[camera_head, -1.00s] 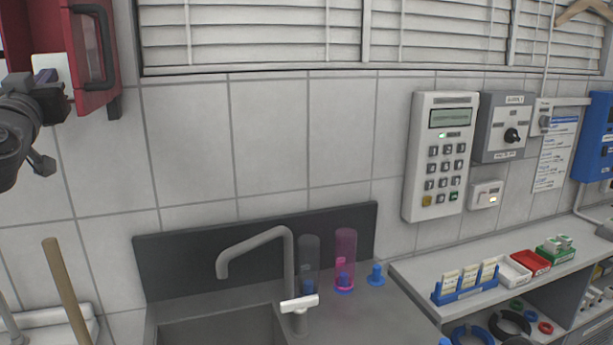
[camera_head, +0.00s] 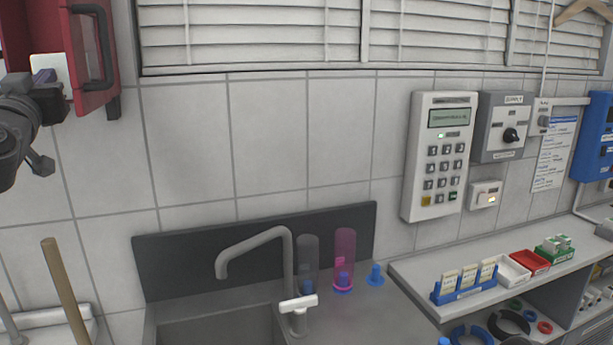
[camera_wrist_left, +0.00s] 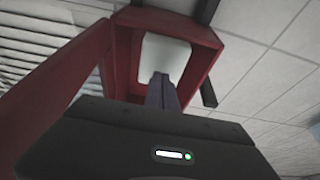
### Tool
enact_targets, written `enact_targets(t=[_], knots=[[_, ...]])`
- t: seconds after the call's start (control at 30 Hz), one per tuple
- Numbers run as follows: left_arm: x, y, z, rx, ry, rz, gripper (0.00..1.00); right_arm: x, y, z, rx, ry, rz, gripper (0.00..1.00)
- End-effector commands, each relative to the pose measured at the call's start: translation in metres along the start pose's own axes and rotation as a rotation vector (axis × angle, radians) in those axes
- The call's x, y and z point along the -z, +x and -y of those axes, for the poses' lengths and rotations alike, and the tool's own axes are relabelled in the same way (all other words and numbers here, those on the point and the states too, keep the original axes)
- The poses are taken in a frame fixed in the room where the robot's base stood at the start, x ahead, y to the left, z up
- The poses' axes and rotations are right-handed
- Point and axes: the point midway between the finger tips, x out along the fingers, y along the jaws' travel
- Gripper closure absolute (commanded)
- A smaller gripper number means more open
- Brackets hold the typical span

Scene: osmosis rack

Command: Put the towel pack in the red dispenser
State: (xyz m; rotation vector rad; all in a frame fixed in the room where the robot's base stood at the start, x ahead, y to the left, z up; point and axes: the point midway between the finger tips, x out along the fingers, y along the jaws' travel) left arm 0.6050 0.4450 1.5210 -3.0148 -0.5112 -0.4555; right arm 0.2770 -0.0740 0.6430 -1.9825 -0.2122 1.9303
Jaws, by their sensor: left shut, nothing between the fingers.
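The red dispenser (camera_head: 93,55) hangs on the wall at the upper left, with its door standing open and a dark handle on the door. The white towel pack (camera_head: 52,66) is inside it; in the left wrist view the pack (camera_wrist_left: 166,57) sits within the red housing (camera_wrist_left: 205,62). My left gripper (camera_head: 45,76) is at the dispenser's opening. In the left wrist view its fingers (camera_wrist_left: 160,84) are together, with their tips at the lower edge of the pack, not around it. I cannot tell whether they touch it. My right gripper is not in view.
A sink with a grey faucet (camera_head: 255,243) is below. A wooden handle (camera_head: 65,295) rises at the lower left. A keypad panel (camera_head: 438,157) is on the wall, and a shelf (camera_head: 415,270) with small trays stands at right. The tiled wall between is bare.

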Motion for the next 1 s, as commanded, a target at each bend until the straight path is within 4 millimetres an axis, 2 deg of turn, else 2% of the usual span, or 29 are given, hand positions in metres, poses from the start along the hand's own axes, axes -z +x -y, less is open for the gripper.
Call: enact_targets(t=[0.43,1.0], knots=[[0.000,0.002,0.000,0.000,0.000,0.000,1.00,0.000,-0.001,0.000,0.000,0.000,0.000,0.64],[-0.007,0.024,0.000,-0.001,-0.001,0.001,1.00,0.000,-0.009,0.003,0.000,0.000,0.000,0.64]])
